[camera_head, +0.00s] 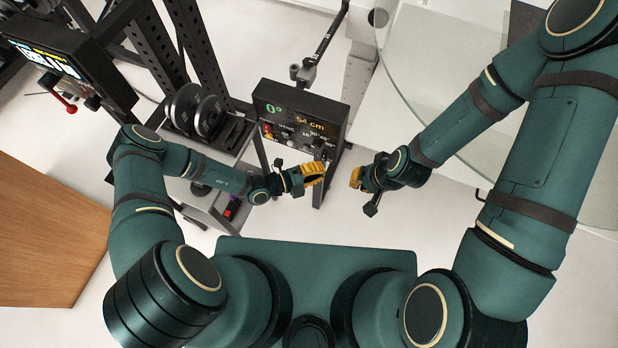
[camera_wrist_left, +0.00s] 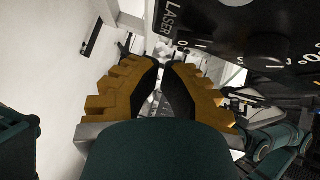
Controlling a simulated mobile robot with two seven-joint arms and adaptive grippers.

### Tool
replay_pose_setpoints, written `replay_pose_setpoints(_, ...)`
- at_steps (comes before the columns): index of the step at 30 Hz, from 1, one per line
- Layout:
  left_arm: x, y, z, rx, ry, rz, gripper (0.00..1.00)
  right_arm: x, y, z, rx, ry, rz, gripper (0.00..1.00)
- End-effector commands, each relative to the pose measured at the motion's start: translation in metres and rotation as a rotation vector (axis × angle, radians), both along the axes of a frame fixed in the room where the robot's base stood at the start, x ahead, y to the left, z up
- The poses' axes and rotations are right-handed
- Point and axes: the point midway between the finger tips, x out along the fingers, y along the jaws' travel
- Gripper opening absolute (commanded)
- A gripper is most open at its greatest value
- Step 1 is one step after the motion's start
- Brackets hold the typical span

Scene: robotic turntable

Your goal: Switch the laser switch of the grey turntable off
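The black control panel (camera_head: 298,112) of the turntable stands ahead of me in the head view, with lit readings "0°" and "54 cm". In the left wrist view this panel (camera_wrist_left: 225,25) fills the upper right, with the word LASER (camera_wrist_left: 170,20) near its edge and O and I marks below it. The laser switch and its position cannot be made out clearly. My left gripper (camera_head: 316,172) has yellow fingers and is just below the panel; in the wrist view (camera_wrist_left: 161,72) its fingertips are apart and nothing is between them. My right gripper (camera_head: 355,178) is right of the panel; its opening is unclear.
A black-framed rack with weight discs (camera_head: 196,110) stands left of the panel. Another display unit (camera_head: 60,55) with a red-knobbed lever is at the upper left. A glass-topped table (camera_head: 440,80) is at the right. A wooden surface (camera_head: 45,235) lies at the far left.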

Motion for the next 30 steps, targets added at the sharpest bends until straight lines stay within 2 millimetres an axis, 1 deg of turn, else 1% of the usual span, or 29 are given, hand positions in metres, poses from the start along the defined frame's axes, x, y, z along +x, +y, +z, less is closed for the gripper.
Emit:
replay_pose_setpoints(3,0.008,-0.002,-0.002,0.0,-0.001,0.0,0.0,0.0,0.0,-0.001,0.0,0.0,0.0,0.0)
replay_pose_setpoints(6,0.011,-0.003,-0.003,0.0,0.0,0.0,0.0,0.0,0.0,-0.001,-0.001,0.0,0.0,0.0)
replay_pose_setpoints(17,0.012,-0.003,-0.003,-0.002,-0.003,0.0,0.0,0.0,0.0,-0.003,-0.001,0.0,0.0,0.0)
replay_pose_setpoints(20,0.014,-0.004,-0.007,-0.009,-0.026,0.001,0.0,0.0,0.0,-0.011,-0.001,0.001,0.0,0.0)
replay_pose_setpoints(26,0.022,-0.007,-0.015,-0.044,-0.134,0.001,0.0,-0.002,0.002,-0.041,-0.004,0.008,0.004,0.0)
replay_pose_setpoints(30,0.025,-0.007,-0.018,-0.075,-0.226,0.001,0.0,-0.008,0.003,-0.059,-0.001,0.021,0.015,0.0)
